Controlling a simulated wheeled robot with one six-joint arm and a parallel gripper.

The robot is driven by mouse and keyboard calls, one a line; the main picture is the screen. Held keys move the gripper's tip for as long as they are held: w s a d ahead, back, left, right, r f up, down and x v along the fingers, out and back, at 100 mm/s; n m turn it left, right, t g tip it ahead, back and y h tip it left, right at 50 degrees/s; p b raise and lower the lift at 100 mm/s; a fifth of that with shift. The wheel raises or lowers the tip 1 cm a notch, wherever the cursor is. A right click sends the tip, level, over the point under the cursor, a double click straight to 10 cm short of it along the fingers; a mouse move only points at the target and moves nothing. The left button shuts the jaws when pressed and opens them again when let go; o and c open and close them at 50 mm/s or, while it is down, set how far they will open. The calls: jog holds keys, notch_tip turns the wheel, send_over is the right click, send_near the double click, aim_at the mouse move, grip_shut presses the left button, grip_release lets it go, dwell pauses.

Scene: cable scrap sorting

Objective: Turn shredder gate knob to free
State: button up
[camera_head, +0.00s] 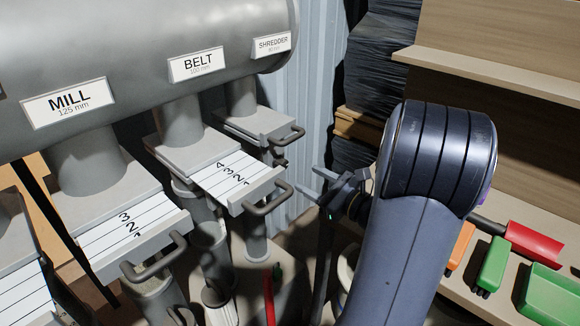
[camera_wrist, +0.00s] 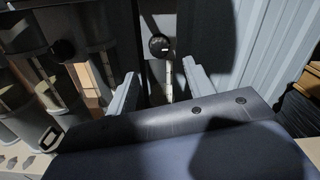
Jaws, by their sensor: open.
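The shredder gate (camera_head: 255,124) is the grey slide plate with a bar handle under the SHREDDER label (camera_head: 272,45). It looks pushed in, with no numbered scale showing. A small dark knob (camera_head: 281,162) shows just below its handle. My gripper (camera_head: 316,184) is open and empty, to the right of the gate and apart from it. In the wrist view a round black knob (camera_wrist: 159,44) on a grey plate lies beyond and between the open fingertips (camera_wrist: 158,75), not touched. It seems to be the shredder gate's knob; its setting is too small to read.
The BELT gate (camera_head: 232,176) and MILL gate (camera_head: 125,222) stick out with numbered scales and handles, left of my gripper. Another dark knob (camera_wrist: 62,50) shows in the wrist view. A corrugated wall (camera_head: 300,100) stands behind. Shelves with green bins (camera_head: 552,292) are at right.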

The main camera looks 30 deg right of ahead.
aim_at(285, 166)
jog(key=x, duration=0.7)
jog(key=shift+w+a, duration=0.1)
jog(key=shift+w, duration=0.25)
jog(key=shift+c, duration=0.4)
jog(key=shift+f, duration=0.15)
jog(key=c, duration=0.9)
